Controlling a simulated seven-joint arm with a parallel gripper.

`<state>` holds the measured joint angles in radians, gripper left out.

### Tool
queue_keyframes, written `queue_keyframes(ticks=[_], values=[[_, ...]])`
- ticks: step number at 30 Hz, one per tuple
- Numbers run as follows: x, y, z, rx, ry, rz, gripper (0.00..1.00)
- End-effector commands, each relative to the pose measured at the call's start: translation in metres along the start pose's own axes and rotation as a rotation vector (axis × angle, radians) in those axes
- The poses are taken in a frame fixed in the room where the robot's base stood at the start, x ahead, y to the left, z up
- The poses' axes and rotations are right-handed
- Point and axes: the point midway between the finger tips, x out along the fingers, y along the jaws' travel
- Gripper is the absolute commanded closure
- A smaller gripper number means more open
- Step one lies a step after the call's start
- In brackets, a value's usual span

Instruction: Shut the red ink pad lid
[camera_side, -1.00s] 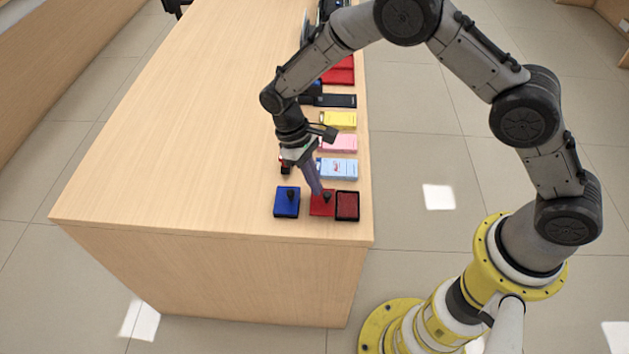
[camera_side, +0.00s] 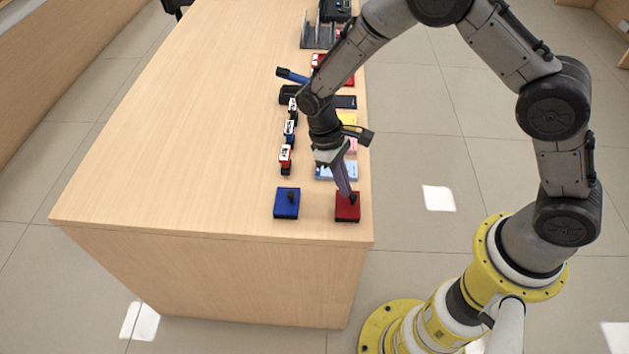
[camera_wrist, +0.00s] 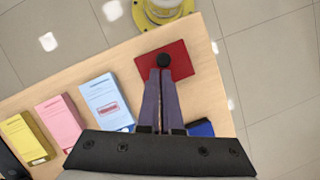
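The red ink pad lid (camera_side: 343,214) is a flat red square with a black knob (camera_wrist: 163,60). It sits over the red ink pad near the counter's front right corner, and the dark pad face is hidden beneath it. In the wrist view the red lid (camera_wrist: 182,71) looks level and lies just past my fingers. My gripper (camera_side: 348,191) points down at the lid from above. In the wrist view my gripper (camera_wrist: 163,73) has its fingers close together at the knob, shut on it. I cannot tell whether the lid is fully seated.
A closed blue ink pad (camera_side: 285,208) stands to the left. Light blue (camera_side: 330,171), pink and yellow pads lie behind. Several stamps (camera_side: 286,156) stand in a row left of them. A grey file rack (camera_side: 316,38) is at the back. The counter's left side is clear.

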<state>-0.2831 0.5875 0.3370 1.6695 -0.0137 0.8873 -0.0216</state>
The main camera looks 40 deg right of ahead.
Motion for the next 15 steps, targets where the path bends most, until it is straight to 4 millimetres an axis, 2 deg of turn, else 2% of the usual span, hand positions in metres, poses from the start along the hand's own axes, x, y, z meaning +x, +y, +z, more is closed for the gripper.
queue_keyframes(ticks=[2, 5, 11, 15], values=[[0.002, 0.0, 0.002, -0.001, -0.014, 0.0, 1.0], [-0.001, 0.0, -0.004, -0.001, -0.012, 0.0, 1.0], [-0.014, 0.0, -0.035, 0.0, -0.002, 0.0, 1.0], [-0.047, 0.0, -0.038, 0.0, 0.005, 0.0, 1.0]])
